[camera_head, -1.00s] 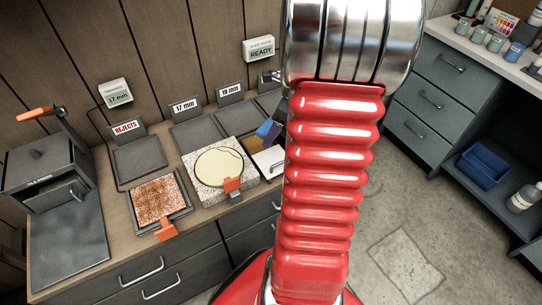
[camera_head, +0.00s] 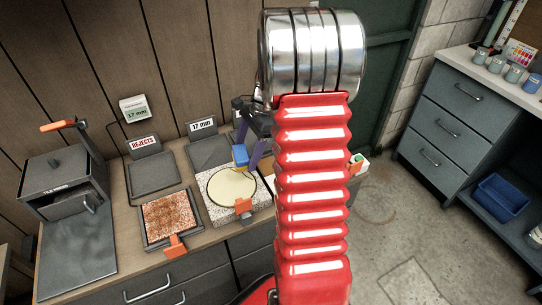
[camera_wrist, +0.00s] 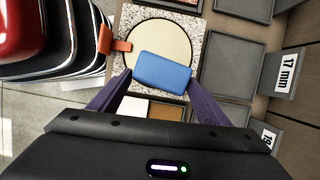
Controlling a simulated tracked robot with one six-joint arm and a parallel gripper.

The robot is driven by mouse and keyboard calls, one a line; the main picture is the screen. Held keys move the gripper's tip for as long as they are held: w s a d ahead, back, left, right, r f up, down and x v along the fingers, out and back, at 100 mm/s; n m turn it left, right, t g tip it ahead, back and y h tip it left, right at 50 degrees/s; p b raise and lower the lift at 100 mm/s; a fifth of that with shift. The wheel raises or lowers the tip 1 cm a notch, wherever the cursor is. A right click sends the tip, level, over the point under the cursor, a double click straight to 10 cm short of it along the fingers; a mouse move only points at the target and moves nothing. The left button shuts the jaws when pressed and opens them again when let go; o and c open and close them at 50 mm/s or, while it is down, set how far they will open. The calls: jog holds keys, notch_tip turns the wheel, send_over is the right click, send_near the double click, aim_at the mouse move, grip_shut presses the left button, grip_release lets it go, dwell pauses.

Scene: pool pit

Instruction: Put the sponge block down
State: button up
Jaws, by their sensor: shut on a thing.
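The sponge block is a blue rounded block (camera_wrist: 162,71) held between the two purple fingers of my gripper (camera_wrist: 158,82) in the wrist view. In the head view the blue block (camera_head: 240,155) shows over the back right edge of the cream disc (camera_head: 230,187). The disc lies on a speckled stone slab (camera_head: 217,213) with an orange clip (camera_head: 243,205) at its front edge. My gripper (camera_head: 247,158) is shut on the block. I cannot tell whether the block touches the disc or hangs above it.
A tray with a rusty brown speckled pad (camera_head: 168,217) stands left of the slab. Dark trays labelled REJECTS (camera_head: 152,174) and 17 mm (camera_head: 209,153) lie behind. A dark box with an orange-tipped lever (camera_head: 66,180) stands far left. A blue bin (camera_head: 500,196) is at the right.

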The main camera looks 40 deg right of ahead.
jog(key=w+a+n+g+h, duration=0.2)
jog(key=w+a+n, duration=0.3)
jog(key=a+n, duration=0.5)
jog(key=w+a+n+g+h, duration=0.2)
jog(key=w+a+n, duration=0.3)
jog(key=a+n, duration=0.6)
jog(key=a+g, duration=0.1)
jog(key=a, duration=0.1)
jog(key=shift+w+a+f, duration=0.15)
jog(key=shift+a+f, duration=0.15)
jog(key=shift+a, duration=0.1)
